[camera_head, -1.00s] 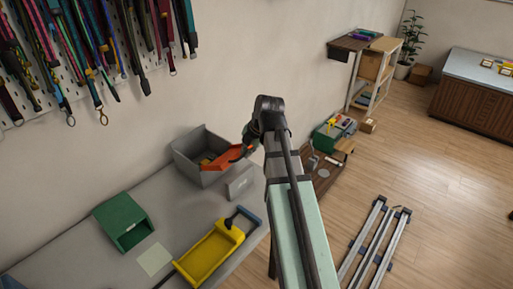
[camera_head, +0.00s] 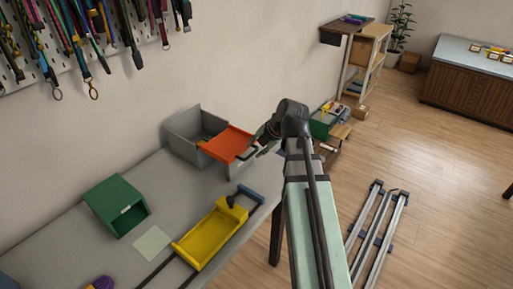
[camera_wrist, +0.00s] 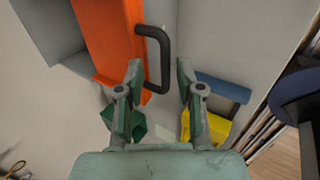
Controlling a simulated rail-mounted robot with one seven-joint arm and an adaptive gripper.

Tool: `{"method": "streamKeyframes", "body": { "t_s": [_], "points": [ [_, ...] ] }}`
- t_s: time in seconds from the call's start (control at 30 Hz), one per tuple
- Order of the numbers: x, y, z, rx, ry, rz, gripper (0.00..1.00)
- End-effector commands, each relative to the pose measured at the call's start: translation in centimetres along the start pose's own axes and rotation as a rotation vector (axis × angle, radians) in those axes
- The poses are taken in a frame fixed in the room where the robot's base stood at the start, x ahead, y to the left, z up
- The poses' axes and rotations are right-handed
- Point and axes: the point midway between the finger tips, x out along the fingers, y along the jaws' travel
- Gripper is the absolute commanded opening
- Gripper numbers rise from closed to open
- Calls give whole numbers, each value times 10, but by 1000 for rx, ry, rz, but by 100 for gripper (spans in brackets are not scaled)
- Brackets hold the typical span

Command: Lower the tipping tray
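The orange tipping tray (camera_head: 229,144) sits at the right side of a grey bin (camera_head: 185,133) on the worktable, its broad orange face showing. It also shows in the wrist view (camera_wrist: 105,35), with a dark handle (camera_wrist: 166,60) on its right side. My gripper (camera_wrist: 158,72) is open, with one finger on each side of the handle's outer bar. A gap shows between the bar and the right finger; whether the left finger touches is unclear. In the head view my gripper (camera_head: 257,146) is just right of the tray, partly hidden by my wrist.
A green open box (camera_head: 117,205) and a yellow tray (camera_head: 207,238) with a blue handle stand on the grey table (camera_head: 165,184). Cords hang on the wall board above. A toolbox (camera_head: 325,122) stands beyond my arm.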

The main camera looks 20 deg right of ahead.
Motion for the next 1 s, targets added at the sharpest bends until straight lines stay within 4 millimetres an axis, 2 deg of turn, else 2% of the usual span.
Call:
{"method": "streamKeyframes", "body": {
  "t_s": [0.13,0.27,0.6,0.8,1.0],
  "points": [
    [-6,0,0,0,-1,1,37],
    [-20,0,0,0,-2,2,37],
    [-80,0,1,0,-4,2,37],
    [-108,0,1,0,-2,1,37],
    [-119,0,0,0,1,0,37]
  ]
}}
